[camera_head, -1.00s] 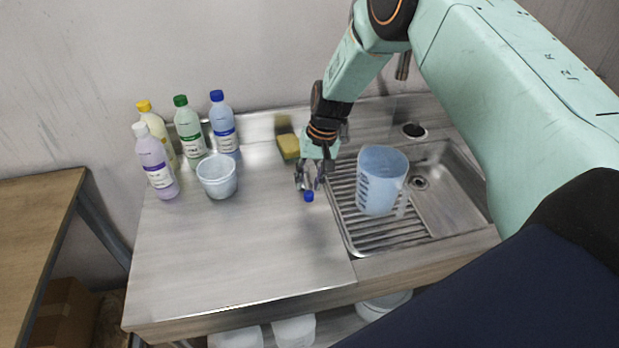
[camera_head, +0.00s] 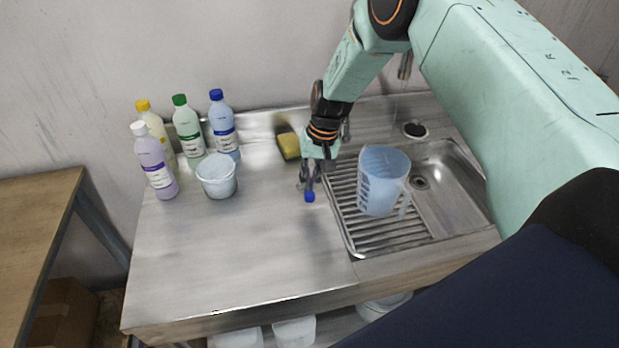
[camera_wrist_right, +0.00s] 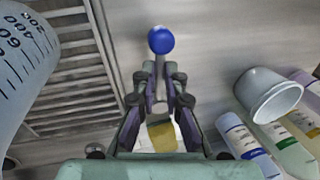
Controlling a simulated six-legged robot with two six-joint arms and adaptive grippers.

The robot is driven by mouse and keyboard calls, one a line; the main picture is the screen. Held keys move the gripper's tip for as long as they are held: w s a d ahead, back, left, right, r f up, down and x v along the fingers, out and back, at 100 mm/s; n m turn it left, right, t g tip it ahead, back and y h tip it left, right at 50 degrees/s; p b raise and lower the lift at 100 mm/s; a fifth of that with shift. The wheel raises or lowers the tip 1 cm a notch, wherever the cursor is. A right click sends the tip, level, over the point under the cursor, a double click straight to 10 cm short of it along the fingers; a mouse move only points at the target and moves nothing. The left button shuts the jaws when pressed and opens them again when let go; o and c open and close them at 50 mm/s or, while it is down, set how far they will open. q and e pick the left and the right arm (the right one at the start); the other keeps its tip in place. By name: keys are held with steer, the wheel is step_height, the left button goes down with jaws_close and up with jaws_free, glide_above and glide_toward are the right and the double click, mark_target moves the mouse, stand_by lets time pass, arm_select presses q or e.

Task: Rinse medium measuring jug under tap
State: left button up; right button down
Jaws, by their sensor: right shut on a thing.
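A translucent blue measuring jug (camera_head: 382,182) with graduation marks stands over the ribbed drainer, beside the sink basin (camera_head: 450,190). Its scale shows in the right wrist view (camera_wrist_right: 18,60). The tap spout (camera_head: 405,66) is partly hidden behind my arm; a faint thin streak hangs below it. My right gripper (camera_head: 309,182) is left of the jug, apart from it. It is shut on a lever with a blue knob (camera_head: 309,197); the knob (camera_wrist_right: 161,40) sticks out just past the fingertips in the wrist view. My left gripper is not in view.
A yellow sponge (camera_head: 289,146) lies near the back wall, behind my right gripper. A white tub (camera_head: 217,176) and several detergent bottles (camera_head: 188,128) stand at the back left. The steel counter's front left (camera_head: 230,260) is clear. A wooden table (camera_head: 35,210) is at far left.

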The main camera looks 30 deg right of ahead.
steer(key=shift+s+d+n+b, duration=0.1)
steer(key=shift+d+n+b, duration=0.15)
steer(key=shift+n+b, duration=0.2)
steer(key=c, duration=1.8)
jaws_free()
steer(key=o, duration=0.4)
steer(key=shift+s+r, duration=0.1)
steer(key=shift+w+r, duration=0.2)
step_height(320, 180, up, 11)
steer(key=d, duration=0.2)
steer(key=shift+s+d+r, duration=0.15)
steer(key=shift+s, duration=0.3)
